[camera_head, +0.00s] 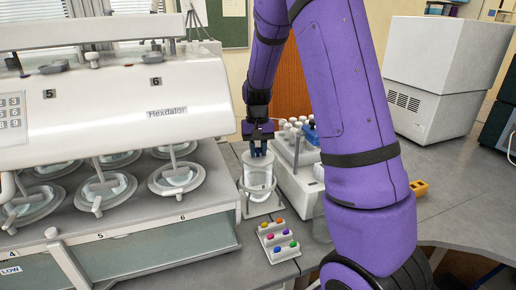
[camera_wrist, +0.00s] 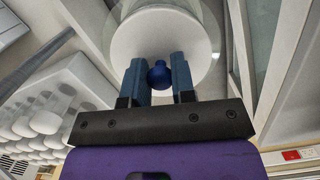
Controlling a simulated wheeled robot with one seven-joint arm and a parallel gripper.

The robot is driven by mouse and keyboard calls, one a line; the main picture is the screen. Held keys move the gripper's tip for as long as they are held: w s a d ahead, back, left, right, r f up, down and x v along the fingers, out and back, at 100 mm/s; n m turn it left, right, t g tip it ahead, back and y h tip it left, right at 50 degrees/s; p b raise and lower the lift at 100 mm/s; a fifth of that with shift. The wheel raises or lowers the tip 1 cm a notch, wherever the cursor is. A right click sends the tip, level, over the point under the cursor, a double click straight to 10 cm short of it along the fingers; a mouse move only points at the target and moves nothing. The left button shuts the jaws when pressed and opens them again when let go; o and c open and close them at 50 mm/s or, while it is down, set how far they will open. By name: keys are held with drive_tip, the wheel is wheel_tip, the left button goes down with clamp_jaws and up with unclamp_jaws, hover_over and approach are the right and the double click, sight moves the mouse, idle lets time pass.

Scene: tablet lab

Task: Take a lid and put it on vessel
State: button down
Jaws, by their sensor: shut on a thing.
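My gripper (camera_head: 257,150) points down at the glass vessel (camera_head: 258,188), a clear cylinder in a holder on the bench beside the large white machine. In the wrist view my gripper (camera_wrist: 159,76) has its two blue fingers shut on the dark blue knob (camera_wrist: 160,68) of the round white lid (camera_wrist: 146,40). The lid is over the vessel's mouth, and the clear glass rim (camera_wrist: 213,22) shows beyond its edge. I cannot tell whether the lid touches the rim or hangs just above it.
The white machine (camera_head: 120,95) with several covered stations fills the left. A tray of coloured tablets (camera_head: 279,240) lies in front of the vessel. A rack with several white-capped bottles (camera_head: 297,165) stands close on its right. Bare bench (camera_head: 450,180) lies farther right.

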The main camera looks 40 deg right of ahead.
drive_tip(key=c, duration=0.9)
unclamp_jaws()
drive_tip(key=shift+o, duration=0.2)
wheel_tip(320, 180, up, 11)
drive_tip(key=w, duration=0.1)
drive_tip(key=shift+d+f, duration=0.15)
drive_tip(key=shift+d, duration=0.15)
